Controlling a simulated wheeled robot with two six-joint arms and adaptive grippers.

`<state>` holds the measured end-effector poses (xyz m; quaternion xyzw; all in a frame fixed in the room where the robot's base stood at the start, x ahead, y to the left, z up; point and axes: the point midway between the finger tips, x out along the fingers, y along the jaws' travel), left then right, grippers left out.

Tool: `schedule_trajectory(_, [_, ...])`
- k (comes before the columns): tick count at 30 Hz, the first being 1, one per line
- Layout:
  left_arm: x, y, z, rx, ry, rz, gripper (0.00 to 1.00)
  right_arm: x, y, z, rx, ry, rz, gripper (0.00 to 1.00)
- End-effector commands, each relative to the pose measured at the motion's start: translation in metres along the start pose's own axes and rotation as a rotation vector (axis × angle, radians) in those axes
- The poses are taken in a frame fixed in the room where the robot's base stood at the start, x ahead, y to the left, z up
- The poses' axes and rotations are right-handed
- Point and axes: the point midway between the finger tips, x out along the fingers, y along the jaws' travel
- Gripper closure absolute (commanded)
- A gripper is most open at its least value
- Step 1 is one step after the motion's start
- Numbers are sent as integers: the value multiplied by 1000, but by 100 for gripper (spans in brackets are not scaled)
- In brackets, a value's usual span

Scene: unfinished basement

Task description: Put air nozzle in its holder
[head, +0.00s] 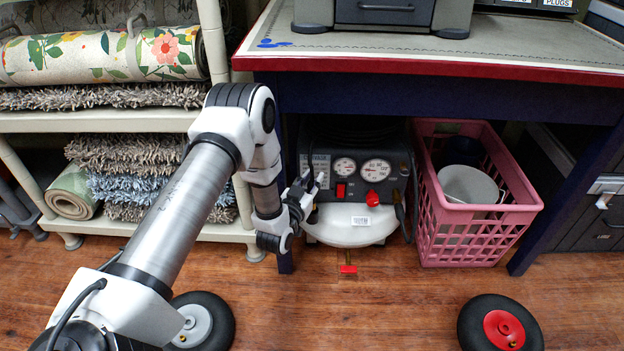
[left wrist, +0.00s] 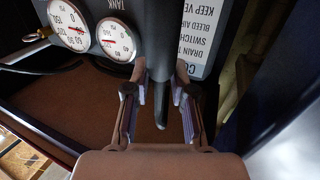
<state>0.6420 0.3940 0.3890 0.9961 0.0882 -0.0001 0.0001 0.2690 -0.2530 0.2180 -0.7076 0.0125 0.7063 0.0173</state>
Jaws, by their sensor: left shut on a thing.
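My left gripper (head: 309,190) reaches under the workbench to the left front of the air compressor (head: 340,228). In the left wrist view, its two fingers (left wrist: 161,78) are closed on a dark, upright rod, the air nozzle (left wrist: 160,108). The nozzle's narrow end points toward the bottom of that view. In the head view, the nozzle is a small dark shape I can hardly tell from the compressor's black panel. I cannot make out its holder clearly. The compressor panel has two round gauges (left wrist: 117,38) and a red knob (head: 373,199). My right gripper is not in view.
A pink crate (head: 478,222) with a white bucket (head: 468,184) stands right of the compressor. The workbench (head: 420,68) overhangs it, with a dark leg close to my left wrist. A shelf with rugs (head: 125,121) stands at left. The wooden floor in front is mostly clear.

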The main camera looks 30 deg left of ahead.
Motion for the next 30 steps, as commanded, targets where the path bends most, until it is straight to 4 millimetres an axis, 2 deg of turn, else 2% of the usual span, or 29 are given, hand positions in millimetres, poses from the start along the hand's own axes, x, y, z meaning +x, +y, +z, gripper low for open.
schedule_trajectory(30, [0,0,27,0,0,0,100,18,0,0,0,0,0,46])
